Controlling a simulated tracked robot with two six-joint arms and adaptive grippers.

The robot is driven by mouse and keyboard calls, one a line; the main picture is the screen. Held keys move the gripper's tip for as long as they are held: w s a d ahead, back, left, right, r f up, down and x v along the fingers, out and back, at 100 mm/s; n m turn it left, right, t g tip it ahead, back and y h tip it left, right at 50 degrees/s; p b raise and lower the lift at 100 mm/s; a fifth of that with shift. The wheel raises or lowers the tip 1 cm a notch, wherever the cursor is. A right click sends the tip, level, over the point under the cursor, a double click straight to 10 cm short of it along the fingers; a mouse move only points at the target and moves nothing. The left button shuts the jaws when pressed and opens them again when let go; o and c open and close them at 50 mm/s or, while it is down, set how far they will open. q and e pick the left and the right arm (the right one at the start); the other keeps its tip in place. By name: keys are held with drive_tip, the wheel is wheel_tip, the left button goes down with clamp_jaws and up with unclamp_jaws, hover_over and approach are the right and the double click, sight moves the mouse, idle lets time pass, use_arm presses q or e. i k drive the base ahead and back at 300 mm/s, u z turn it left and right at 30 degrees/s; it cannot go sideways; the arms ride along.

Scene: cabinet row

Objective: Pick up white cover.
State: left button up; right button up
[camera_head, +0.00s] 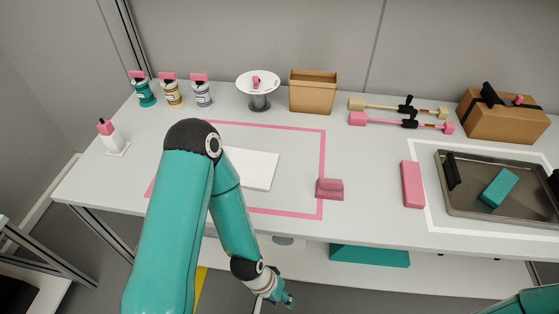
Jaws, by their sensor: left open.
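A flat white panel (252,168), which may be the white cover, lies on the white table (370,222) inside a pink outlined square. My left arm hides its left part. My left gripper (285,300) is low in front of the table's front edge, below and apart from the panel. It is open, with nothing seen in it. My right gripper is not in view; only a piece of teal arm shows at the bottom right corner.
A pink block (329,189) sits on the square's right line. A pink bar (412,184) and a metal tray (500,205) with a teal block (499,188) are on the right. Bottles, a white dish stand (258,87) and a brown box (313,92) line the back.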

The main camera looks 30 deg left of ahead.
sight(256, 169)
drive_tip(key=u, duration=0.55)
drive_tip(key=i, duration=0.15)
drive_tip(key=z, duration=2.25)
drive_tip(key=k, duration=1.65)
drive_tip(key=u, duration=1.05)
drive_tip(key=i, duration=0.65)
drive_tip(key=u, duration=0.3)
